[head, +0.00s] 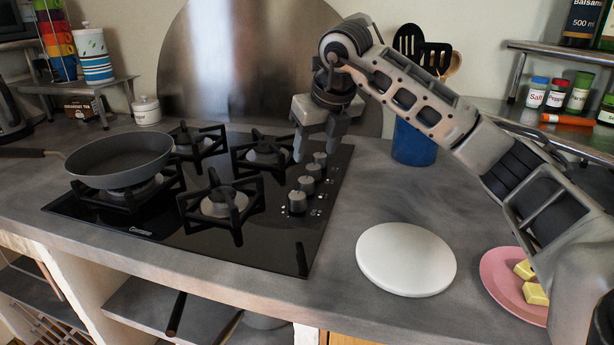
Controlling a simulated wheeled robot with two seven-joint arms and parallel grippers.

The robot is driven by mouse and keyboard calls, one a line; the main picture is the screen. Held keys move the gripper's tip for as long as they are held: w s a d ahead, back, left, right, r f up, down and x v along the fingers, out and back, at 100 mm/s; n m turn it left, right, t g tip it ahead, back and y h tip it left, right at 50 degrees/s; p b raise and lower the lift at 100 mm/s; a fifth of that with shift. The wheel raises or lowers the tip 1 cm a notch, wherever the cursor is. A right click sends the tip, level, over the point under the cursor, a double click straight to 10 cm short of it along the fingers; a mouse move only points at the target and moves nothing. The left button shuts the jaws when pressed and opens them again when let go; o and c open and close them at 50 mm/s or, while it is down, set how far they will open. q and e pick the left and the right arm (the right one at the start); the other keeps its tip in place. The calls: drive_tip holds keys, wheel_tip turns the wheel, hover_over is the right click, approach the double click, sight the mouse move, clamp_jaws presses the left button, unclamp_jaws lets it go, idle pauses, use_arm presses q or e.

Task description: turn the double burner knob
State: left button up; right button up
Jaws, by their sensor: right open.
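A black glass gas hob (270,236) lies in the counter. A row of several grey burner knobs runs along its right side, with the nearest knob (297,201) at the front and others (306,184) behind it. I cannot tell from their looks which one is the double burner knob. My right gripper (316,150) points down above the far end of the row, its two fingers apart and empty. The farthest knob (320,159) shows close beside the fingers; whether they touch it I cannot tell. My left gripper is not in view.
A grey frying pan (118,160) sits on the left front burner. A white round board (405,259) and a pink plate (497,273) with butter pieces lie on the right. A blue utensil pot (414,145) stands behind my right arm.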

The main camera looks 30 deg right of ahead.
sight(306, 180)
drive_tip(key=x, duration=0.8)
drive_tip(key=shift+w+f, duration=0.15)
drive_tip(key=shift+f, duration=0.2)
